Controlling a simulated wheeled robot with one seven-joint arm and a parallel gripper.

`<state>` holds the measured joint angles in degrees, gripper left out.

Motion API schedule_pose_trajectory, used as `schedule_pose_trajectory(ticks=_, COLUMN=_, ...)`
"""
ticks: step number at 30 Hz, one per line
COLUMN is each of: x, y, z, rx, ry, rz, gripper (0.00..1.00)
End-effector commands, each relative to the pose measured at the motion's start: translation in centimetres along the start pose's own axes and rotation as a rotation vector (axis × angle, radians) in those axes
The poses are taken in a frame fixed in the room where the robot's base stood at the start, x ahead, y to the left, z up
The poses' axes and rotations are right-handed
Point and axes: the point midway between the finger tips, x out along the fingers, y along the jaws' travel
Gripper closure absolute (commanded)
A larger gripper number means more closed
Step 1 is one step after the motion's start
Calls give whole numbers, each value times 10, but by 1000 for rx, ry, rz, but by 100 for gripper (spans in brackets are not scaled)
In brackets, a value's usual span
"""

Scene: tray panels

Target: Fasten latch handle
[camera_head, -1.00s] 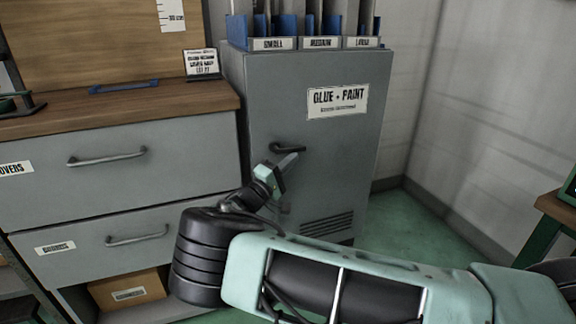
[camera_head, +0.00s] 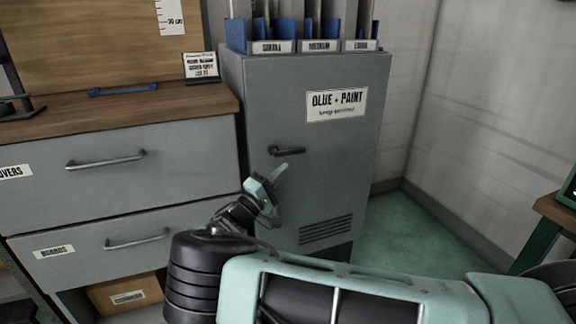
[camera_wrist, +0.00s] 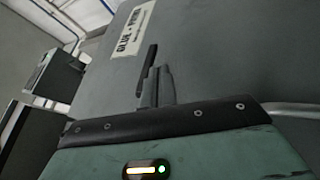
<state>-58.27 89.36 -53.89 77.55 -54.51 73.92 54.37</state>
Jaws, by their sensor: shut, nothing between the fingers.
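The black latch handle (camera_head: 287,151) is on the front of the grey "Glue + Paint" cabinet (camera_head: 345,185). It lies about level, with its pivot end at the left. My gripper (camera_head: 282,168) is shut and empty, just below the handle in the head view, and not gripping it. In the wrist view my fingers (camera_wrist: 158,85) are together, and the dark handle (camera_wrist: 147,68) shows beside and beyond their tips. I cannot tell whether they touch. The cabinet door looks flush with its front.
A drawer unit with a wooden top (camera_head: 120,112) stands left of the cabinet, its bar handles (camera_head: 105,160) sticking out. Upright files in blue holders (camera_head: 300,35) are on the cabinet. Green floor (camera_head: 410,225) is clear at the right, before a bench edge (camera_head: 553,210).

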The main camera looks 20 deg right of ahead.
Motion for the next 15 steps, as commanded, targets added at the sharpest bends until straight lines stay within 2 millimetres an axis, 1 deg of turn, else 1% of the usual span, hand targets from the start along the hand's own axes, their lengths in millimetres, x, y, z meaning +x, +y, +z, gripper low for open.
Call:
schedule_pose_trajectory(ticks=1, x=-13, y=0, z=-1, rx=1, ry=5, rz=1, gripper=100)
schedule_pose_trajectory(ticks=9, x=-77, y=0, z=-1, rx=0, ry=5, rz=1, gripper=100)
schedule_pose_trajectory(ticks=12, x=-99, y=-1, z=-1, rx=0, ry=5, rz=1, gripper=100)
schedule_pose_trajectory(ticks=15, x=-115, y=-1, z=0, rx=0, ry=2, rz=1, gripper=100)
